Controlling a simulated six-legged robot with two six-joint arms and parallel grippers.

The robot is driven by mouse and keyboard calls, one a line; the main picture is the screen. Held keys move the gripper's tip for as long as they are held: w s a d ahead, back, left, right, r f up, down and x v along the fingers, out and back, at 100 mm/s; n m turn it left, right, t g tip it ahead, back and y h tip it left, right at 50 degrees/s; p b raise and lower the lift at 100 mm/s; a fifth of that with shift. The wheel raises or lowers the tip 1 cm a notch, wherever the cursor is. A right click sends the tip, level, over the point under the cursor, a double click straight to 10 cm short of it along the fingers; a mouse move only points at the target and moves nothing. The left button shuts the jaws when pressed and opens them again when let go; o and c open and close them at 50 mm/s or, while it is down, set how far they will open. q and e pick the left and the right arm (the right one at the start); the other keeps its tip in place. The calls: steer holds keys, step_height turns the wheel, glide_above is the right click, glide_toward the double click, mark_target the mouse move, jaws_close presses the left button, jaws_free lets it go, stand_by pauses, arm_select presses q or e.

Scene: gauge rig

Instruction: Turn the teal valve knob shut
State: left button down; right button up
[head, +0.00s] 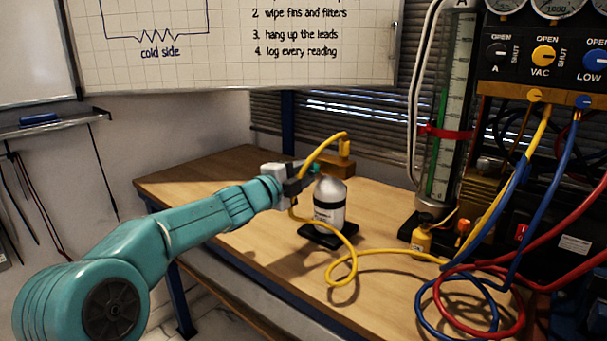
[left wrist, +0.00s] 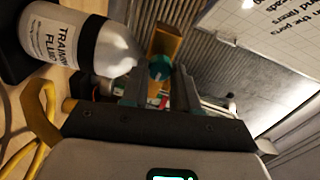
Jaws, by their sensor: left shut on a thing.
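The teal valve knob (left wrist: 160,67) shows in the left wrist view between the two fingers, close to the top of a silver bottle labelled "TRAINING FLUID" (left wrist: 68,40). In the head view the silver bottle (head: 330,205) stands upright on a black base (head: 322,238) on the bench. My left gripper (head: 312,172) is at the bottle's top, reaching in from the left, and it also shows in the left wrist view (left wrist: 158,85). It is shut on the teal knob. In the head view the knob is mostly hidden by the gripper. My right gripper is not in view.
A yellow hose (head: 352,262) runs past the gripper and bottle and loops on the bench. A brass block (head: 337,167) stands behind. A gauge panel (head: 545,60) with blue and red hoses (head: 520,300) is at right. The wooden bench (head: 215,180) is clear at back left.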

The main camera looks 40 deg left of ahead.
arm_select(q)
steer(key=c, duration=0.8)
jaws_free()
steer(key=shift+c, duration=0.2)
steer(key=shift+s+a, duration=0.1)
steer(key=shift+s, duration=0.3)
steer(key=s, duration=1.5)
steer(key=shift+s+a, duration=0.25)
steer(key=shift+a, duration=0.2)
